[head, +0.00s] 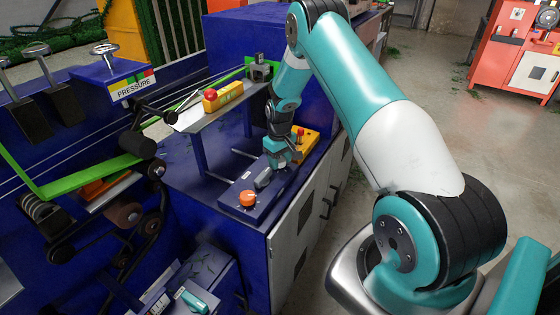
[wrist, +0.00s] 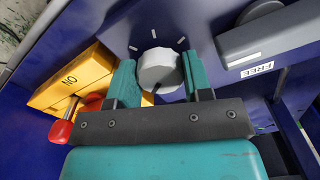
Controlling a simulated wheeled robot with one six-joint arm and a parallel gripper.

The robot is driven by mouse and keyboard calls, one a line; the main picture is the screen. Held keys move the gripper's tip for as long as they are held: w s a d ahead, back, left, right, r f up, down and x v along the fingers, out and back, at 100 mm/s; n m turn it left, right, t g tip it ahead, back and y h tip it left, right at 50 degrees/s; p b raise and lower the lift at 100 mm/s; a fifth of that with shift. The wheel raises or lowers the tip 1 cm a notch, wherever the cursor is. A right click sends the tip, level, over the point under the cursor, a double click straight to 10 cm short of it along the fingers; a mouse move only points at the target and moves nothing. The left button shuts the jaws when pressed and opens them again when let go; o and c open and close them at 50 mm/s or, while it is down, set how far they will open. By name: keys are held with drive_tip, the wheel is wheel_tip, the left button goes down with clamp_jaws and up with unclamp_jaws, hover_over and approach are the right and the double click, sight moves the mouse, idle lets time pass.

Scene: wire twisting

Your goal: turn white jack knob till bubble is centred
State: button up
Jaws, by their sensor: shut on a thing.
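The white jack knob (wrist: 157,66) is faceted and sits on a dark blue panel in the wrist view, with white tick marks around its far side. My gripper (wrist: 160,80) is shut on it, one teal finger on each side. In the head view my gripper (head: 280,158) points down at the blue bench top and hides the knob. A yellow bar (head: 230,95) with a red ball lies on the sloping plate behind. A small greenish patch shows on it, but I cannot make out a bubble.
A yellow box (wrist: 75,85) with a red-tipped lever (wrist: 62,130) stands close to the left of my gripper in the wrist view. A grey handle (wrist: 270,32) near a FREE label is at upper right. An orange knob (head: 249,198) sits on the bench front.

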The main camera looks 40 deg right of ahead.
sight(280, 159)
drive_tip(key=shift+w+r+n, duration=0.1)
drive_tip(key=shift+n, duration=0.3)
drive_tip(key=o, duration=0.9)
wheel_tip(280, 159, up, 17)
drive_tip(key=shift+r+b, duration=0.2)
drive_tip(key=shift+b, duration=0.7)
